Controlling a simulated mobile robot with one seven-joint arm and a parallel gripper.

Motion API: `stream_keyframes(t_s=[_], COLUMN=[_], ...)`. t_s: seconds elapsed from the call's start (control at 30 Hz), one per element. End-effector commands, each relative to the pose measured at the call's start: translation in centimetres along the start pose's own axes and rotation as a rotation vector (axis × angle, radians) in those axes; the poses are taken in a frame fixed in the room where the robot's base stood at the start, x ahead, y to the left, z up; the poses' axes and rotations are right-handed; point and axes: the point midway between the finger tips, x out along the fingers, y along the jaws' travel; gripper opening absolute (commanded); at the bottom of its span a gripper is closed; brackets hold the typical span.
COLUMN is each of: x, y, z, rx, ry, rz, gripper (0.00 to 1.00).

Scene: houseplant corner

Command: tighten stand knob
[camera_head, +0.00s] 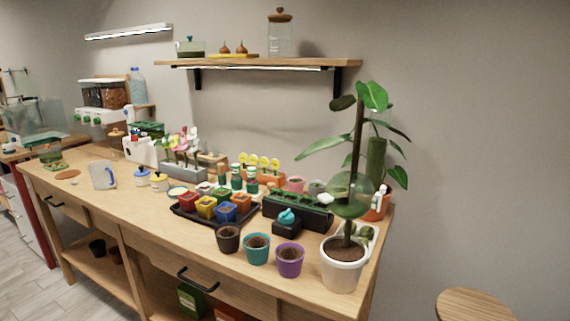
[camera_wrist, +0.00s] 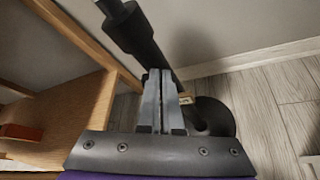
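In the wrist view a black stand (camera_wrist: 140,38) slants from the top left down to a round dark base (camera_wrist: 219,118) on the floor. Its upper part is a thicker black collar, with a small dark piece jutting out at its top edge (camera_wrist: 108,7) that may be the knob; I cannot tell for sure. My gripper (camera_wrist: 158,73) has its grey fingers close together, with nothing visible between them. The fingers overlap the pole below the collar; contact cannot be told. A small tan piece (camera_wrist: 186,100) shows beside the right finger. The head view shows neither gripper nor stand.
The wooden bench (camera_head: 130,205) is crowded with pots, a seedling tray and a tall plant in a white pot (camera_head: 343,270) at its right end. A round stool (camera_head: 475,306) stands right of it. In the wrist view, bench woodwork (camera_wrist: 75,115) is at left and a wall behind.

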Motion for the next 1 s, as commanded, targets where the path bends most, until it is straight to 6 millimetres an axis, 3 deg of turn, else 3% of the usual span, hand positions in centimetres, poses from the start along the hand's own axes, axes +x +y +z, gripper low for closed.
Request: stream_keyframes(t_s=[0.3,0.73,1.0], x=[-0.7,-5.0,-5.7], y=[-0.2,-0.1,-0.2], z=[0.4,-1.8,-2.3], rx=[0.000,0.001,0.000], ry=[0.005,0.003,0.001], rz=[-0.001,0.000,0.000], gripper=[0.00,0.00,0.00])
